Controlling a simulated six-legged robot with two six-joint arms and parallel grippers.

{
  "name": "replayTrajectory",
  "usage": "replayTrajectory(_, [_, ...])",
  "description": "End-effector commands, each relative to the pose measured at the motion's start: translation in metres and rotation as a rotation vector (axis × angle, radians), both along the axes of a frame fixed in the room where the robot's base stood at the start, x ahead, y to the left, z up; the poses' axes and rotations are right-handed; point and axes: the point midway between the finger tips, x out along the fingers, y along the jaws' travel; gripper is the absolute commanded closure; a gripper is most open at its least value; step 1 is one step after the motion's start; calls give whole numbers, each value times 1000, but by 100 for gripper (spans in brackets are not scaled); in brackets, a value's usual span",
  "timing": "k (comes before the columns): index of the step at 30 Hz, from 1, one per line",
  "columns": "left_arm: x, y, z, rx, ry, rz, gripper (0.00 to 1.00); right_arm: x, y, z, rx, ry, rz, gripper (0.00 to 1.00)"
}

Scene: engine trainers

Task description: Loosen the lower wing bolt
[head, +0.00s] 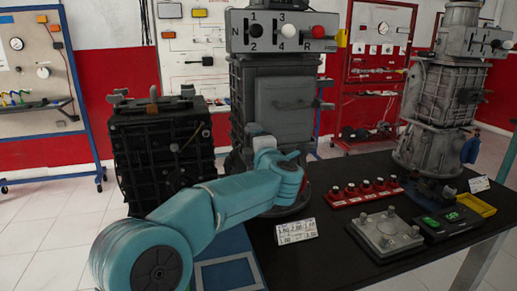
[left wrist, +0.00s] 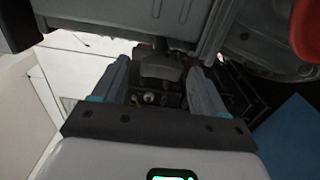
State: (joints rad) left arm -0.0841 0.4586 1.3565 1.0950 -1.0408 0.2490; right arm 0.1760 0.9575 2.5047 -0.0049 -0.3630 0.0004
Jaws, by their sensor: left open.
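My left arm reaches in from the left in the head view to the front of the grey gearbox (head: 275,85). Its wrist hides the lower part of the housing there, and the fingers barely show. In the left wrist view my left gripper (left wrist: 158,66) is open. A grey, wing-shaped piece (left wrist: 160,72), possibly the lower wing bolt, shows between the fingertips, with a gap on either side. I cannot tell its depth from the fingers. A small bright round part (left wrist: 148,98) shows below it. My right gripper is not in view.
A black engine block (head: 160,150) with grey wing-like parts on top stands left of the gearbox. The dark table (head: 335,255) holds a red tray of knobs (head: 365,191), a grey plate (head: 385,234) and a yellow tray (head: 477,205). Another grey gearbox (head: 435,110) stands at right.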

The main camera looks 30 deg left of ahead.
Motion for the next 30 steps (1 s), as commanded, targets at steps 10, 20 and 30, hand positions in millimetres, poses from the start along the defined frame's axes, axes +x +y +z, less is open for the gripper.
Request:
replayTrajectory(10, [-49, -59, 0, -1, -2, -6, 28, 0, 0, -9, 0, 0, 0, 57])
replayTrajectory(20, [-95, -112, 1, 0, -2, -4, 28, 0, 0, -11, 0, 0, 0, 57])
replayTrajectory(30, [-105, -122, 0, 0, -1, 0, 28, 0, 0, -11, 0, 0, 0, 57])
